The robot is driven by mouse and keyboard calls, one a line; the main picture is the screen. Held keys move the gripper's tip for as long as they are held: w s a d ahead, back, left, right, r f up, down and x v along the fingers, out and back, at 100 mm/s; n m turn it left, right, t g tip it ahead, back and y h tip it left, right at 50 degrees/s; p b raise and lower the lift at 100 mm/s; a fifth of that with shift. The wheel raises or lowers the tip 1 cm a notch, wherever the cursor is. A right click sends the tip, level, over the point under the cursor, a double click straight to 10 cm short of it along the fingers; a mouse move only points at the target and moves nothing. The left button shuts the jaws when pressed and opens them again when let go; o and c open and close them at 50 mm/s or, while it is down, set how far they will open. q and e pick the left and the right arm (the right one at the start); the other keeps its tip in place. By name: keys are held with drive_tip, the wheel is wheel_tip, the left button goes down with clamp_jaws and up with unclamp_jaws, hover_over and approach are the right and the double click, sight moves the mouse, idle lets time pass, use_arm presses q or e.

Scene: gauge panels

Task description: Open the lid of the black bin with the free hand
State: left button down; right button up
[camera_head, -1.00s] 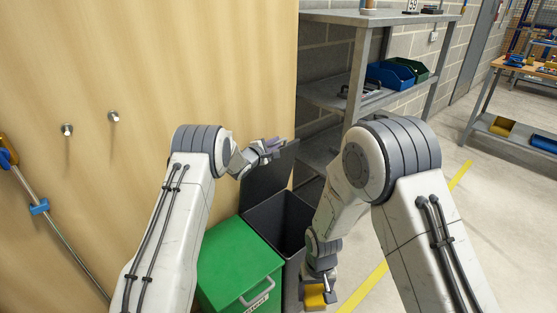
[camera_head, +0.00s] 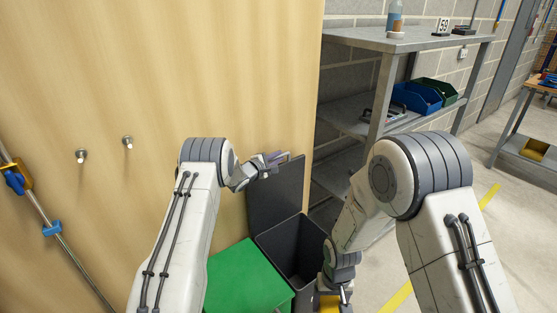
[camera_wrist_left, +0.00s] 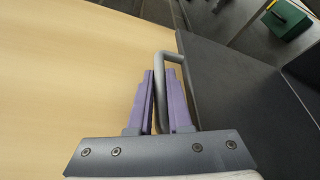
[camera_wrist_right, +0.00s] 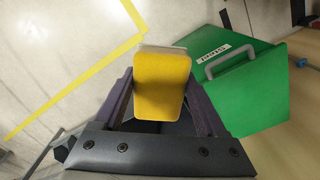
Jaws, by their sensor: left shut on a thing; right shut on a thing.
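The black bin (camera_head: 297,248) stands open beside the wooden panel, its dark inside showing. Its lid (camera_head: 276,196) stands raised, close to upright, at the panel side; it also fills much of the left wrist view (camera_wrist_left: 235,85). My left gripper (camera_head: 274,160) is at the lid's upper edge, shut on the grey lid handle (camera_wrist_left: 171,56), with its purple fingers on either side of the bar. My right gripper (camera_wrist_right: 160,85) is shut on a yellow block with a pale back layer (camera_wrist_right: 162,88). It hangs low by the bin's right side in the head view, where the block is mostly cut off.
A green bin (camera_head: 245,278) with a closed lid, grey handle and label stands left of the black bin. A grey shelf unit (camera_head: 400,40) holding blue and green trays stands behind. Pegs and a blue-clamped rod are by the wooden panel. Open floor lies right.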

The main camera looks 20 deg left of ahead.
use_arm(q)
drive_tip(key=c, duration=0.8)
unclamp_jaws()
drive_tip(key=shift+d, duration=0.25)
drive_tip(key=shift+c, duration=0.2)
drive_tip(key=shift+a, duration=0.1)
drive_tip(key=shift+s+a, duration=0.3)
drive_tip(key=shift+s, duration=0.25)
use_arm(e)
drive_tip(key=shift+f+b, duration=0.3)
use_arm(q)
drive_tip(key=v, duration=1.1)
drive_tip(key=shift+w+d+r, duration=0.1)
drive_tip(key=shift+d, duration=0.1)
